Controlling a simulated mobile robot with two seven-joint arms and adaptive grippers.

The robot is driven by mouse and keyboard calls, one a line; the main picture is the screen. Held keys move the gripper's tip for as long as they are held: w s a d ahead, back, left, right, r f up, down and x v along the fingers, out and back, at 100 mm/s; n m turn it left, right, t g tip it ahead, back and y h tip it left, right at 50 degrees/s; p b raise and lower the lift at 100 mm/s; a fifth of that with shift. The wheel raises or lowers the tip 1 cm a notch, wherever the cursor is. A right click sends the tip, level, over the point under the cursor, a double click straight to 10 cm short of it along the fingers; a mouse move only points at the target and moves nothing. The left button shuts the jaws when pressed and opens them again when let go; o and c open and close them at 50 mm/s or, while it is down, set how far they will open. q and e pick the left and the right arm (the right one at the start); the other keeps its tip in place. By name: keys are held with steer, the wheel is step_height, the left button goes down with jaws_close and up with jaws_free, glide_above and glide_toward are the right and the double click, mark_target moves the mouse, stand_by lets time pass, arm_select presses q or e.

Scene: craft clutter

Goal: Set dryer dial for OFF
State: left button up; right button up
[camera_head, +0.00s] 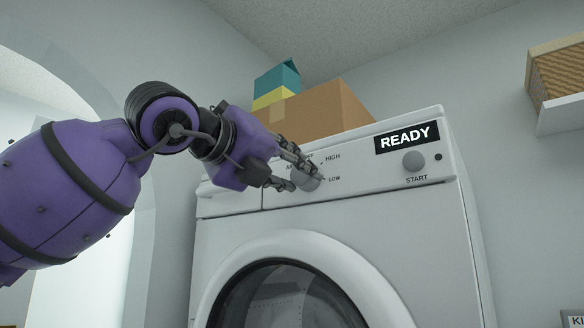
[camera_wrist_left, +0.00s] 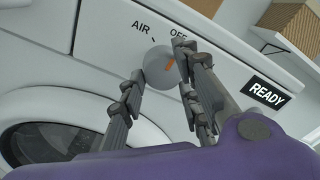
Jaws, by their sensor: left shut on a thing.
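The dryer (camera_head: 330,221) is white, with a grey round dial (camera_head: 306,180) on its front panel. HIGH and LOW are printed to the right of the dial in the head view; other lettering is partly covered by my fingers. My left gripper (camera_head: 300,171) is shut on the dial, a finger on either side. In the left wrist view the dial (camera_wrist_left: 159,66) shows an orange mark on the side facing my right-hand finger. AIR and OFF are printed above it there. The finger partly covers the area by OFF, so exact alignment cannot be told. My right gripper is out of view.
A START knob (camera_head: 413,161) and a READY display (camera_head: 407,137) are on the panel's right. A cardboard box (camera_head: 325,110) and a teal-and-yellow box (camera_head: 277,82) stand on top. A wall shelf (camera_head: 560,117) is at right. The round door (camera_head: 290,290) is below.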

arm_select(q)
steer(key=shift+w+f, duration=0.1)
steer(key=shift+f, duration=0.05)
steer(key=o, duration=0.8)
steer(key=shift+o, duration=1.3)
steer(key=shift+a, duration=0.15)
steer(key=v, duration=1.2)
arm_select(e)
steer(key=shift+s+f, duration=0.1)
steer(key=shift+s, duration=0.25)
